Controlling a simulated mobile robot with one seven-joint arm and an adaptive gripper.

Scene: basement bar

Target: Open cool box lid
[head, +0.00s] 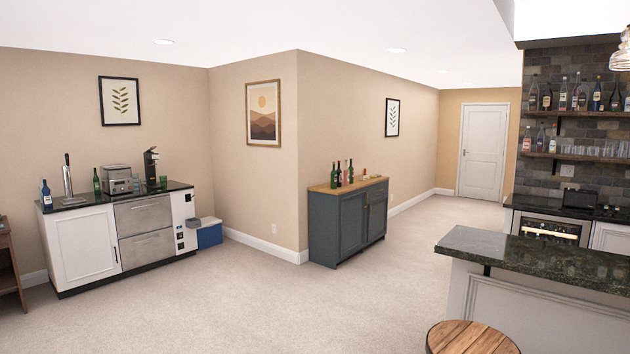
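A small blue cool box (209,237) stands on the floor at the left, against the right end of the white bar cabinet. Its grey-white lid (207,221) is on top and looks shut, though it is small in the view. The cabinet hides part of its left side. My gripper is not in the head view.
The white cabinet (84,246) has a dark top with bottles and machines. A dark blue sideboard (337,230) stands right of the wall corner. A wooden stool (472,338) and a stone-topped bar (545,256) are at the near right. Carpet (225,305) is clear towards the cool box.

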